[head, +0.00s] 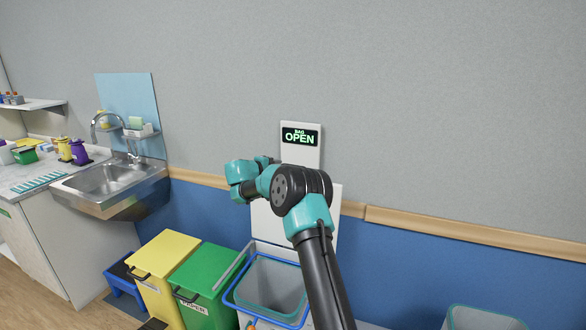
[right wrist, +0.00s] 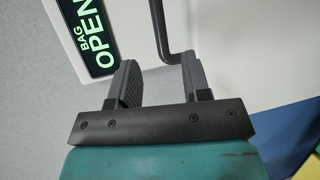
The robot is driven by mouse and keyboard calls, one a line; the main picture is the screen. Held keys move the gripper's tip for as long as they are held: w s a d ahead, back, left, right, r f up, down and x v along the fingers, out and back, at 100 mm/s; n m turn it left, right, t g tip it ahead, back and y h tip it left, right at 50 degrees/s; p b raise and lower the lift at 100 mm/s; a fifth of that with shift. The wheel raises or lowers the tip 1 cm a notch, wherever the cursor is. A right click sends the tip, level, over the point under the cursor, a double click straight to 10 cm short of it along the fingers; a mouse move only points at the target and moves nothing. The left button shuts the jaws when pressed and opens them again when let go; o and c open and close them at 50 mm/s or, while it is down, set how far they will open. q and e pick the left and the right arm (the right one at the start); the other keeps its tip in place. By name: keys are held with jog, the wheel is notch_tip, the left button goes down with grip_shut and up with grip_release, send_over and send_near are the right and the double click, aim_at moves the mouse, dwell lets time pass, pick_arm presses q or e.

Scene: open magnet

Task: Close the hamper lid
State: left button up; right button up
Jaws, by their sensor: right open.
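The hamper (head: 270,285) is a grey open bin with a blue rim, standing at the bottom centre of the head view. Its pale lid (head: 268,225) stands raised against the wall behind it, partly covered by my right arm. A panel above it shows a lit sign (head: 300,136) reading "BAG OPEN". In the right wrist view my right gripper (right wrist: 160,80) is open, with a dark bent bar handle (right wrist: 158,25) reaching between its fingers. I cannot tell whether the bar touches a finger. In the head view the right fingertips are hidden. My left gripper is not in view.
A green bin (head: 200,280) and a yellow bin (head: 165,262) stand left of the hamper. A sink (head: 110,180) and counter are further left. Another pale bin (head: 480,318) is at the lower right. The wall behind has a wooden rail (head: 450,228).

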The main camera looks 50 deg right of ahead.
jog(key=x, duration=1)
grip_shut()
dwell(0.4)
